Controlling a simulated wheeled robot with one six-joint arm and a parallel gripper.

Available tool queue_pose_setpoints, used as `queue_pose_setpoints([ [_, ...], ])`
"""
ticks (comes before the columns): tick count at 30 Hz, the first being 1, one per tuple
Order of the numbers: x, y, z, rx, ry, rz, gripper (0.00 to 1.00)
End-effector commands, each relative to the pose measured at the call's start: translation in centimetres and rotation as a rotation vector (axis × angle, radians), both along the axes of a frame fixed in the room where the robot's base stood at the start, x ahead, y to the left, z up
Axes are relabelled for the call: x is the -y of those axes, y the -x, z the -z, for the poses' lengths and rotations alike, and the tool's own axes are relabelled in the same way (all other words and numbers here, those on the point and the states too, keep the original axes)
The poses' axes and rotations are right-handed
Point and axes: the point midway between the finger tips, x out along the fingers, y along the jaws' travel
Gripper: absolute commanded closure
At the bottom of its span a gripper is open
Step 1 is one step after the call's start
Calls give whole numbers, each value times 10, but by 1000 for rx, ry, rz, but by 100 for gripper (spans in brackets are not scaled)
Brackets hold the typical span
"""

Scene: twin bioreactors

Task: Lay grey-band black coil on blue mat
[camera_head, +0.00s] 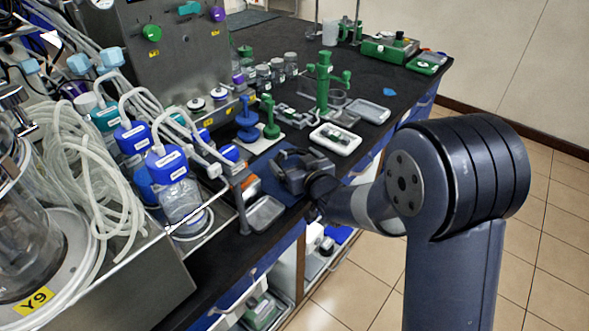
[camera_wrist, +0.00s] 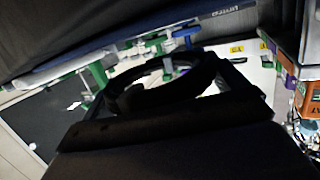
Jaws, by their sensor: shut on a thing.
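The black coil (camera_wrist: 200,80) shows in the wrist view as a dark ring with a small grey band (camera_wrist: 168,68) at its far side. My gripper (camera_head: 290,168) is shut on the coil; the dark jaws hide its near side in the wrist view. In the head view my gripper is over the blue mat (camera_head: 267,184), near the bench's front edge, and covers part of the mat. I cannot make out the coil apart from the dark gripper there, nor tell whether it touches the mat.
A metal tray (camera_head: 264,213) lies left of the mat, near the bench edge. Blue and green stands (camera_head: 270,130) are behind it. A white tray (camera_head: 335,139) and a green fixture (camera_head: 323,85) stand farther back. Bottles with tubing (camera_head: 172,170) crowd the left.

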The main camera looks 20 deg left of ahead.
Motion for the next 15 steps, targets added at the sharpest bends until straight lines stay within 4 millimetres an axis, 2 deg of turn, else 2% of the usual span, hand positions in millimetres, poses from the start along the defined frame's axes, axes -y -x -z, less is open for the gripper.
queue_pose_setpoints([
  [3,0,0,20,-5,4,-1,30],
  [6,0,0,29,-2,2,0,30],
  [15,0,0,31,0,1,0,30],
])
